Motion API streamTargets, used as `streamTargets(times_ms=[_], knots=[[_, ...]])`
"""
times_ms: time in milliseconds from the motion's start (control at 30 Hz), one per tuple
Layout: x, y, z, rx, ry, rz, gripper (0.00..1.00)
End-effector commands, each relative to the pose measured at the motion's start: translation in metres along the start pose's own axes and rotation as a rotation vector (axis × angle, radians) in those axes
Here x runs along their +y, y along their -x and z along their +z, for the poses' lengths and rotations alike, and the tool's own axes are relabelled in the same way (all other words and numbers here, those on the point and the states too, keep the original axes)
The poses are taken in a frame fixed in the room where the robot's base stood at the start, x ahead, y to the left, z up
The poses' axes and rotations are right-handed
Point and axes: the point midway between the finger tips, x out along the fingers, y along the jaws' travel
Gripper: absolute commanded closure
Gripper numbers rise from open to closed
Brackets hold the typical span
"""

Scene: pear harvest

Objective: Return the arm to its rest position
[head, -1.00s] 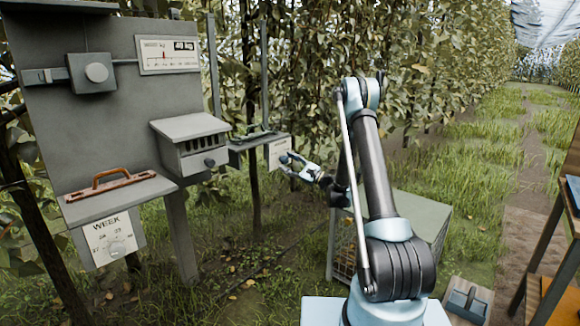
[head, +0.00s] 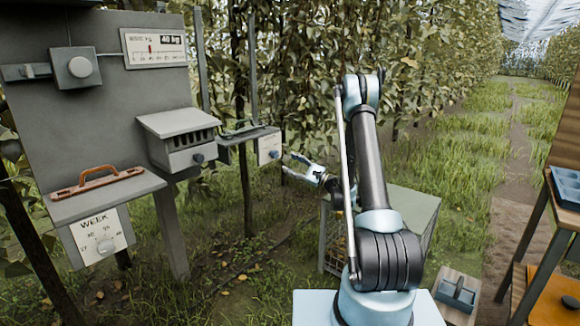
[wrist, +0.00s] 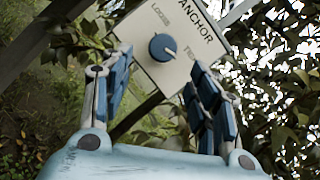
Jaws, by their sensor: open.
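My gripper (head: 290,168) is at the end of my folded arm in the middle of the head view. It is open and empty, with its fingers pointing left. The white anchor box (head: 269,148) with a blue knob lies just beyond the fingertips, with a gap between them. In the wrist view the anchor box (wrist: 172,38) shows between and beyond the two open fingers (wrist: 158,95).
A grey board (head: 95,100) on the left carries a slotted box (head: 180,140), a shelf with a brown handle (head: 98,182) and a week dial (head: 98,240). A grey-green crate (head: 405,205) stands behind my arm. A wooden stand with a blue tray (head: 566,187) is at right. Grass fills the aisle.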

Motion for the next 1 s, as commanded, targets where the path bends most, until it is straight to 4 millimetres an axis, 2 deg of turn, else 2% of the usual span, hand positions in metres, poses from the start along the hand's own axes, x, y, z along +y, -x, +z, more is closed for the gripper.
streamTargets(times_ms=[233, 367, 667, 1000], knots=[[-0.001, -0.002, 0.003, 0.006, 0.009, 0.010, 0.45], [-0.004, -0.006, 0.016, 0.032, 0.047, 0.048, 0.45], [-0.006, -0.015, 0.062, 0.129, 0.195, 0.206, 0.45], [0.004, -0.005, 0.115, 0.228, 0.361, 0.400, 0.45]])
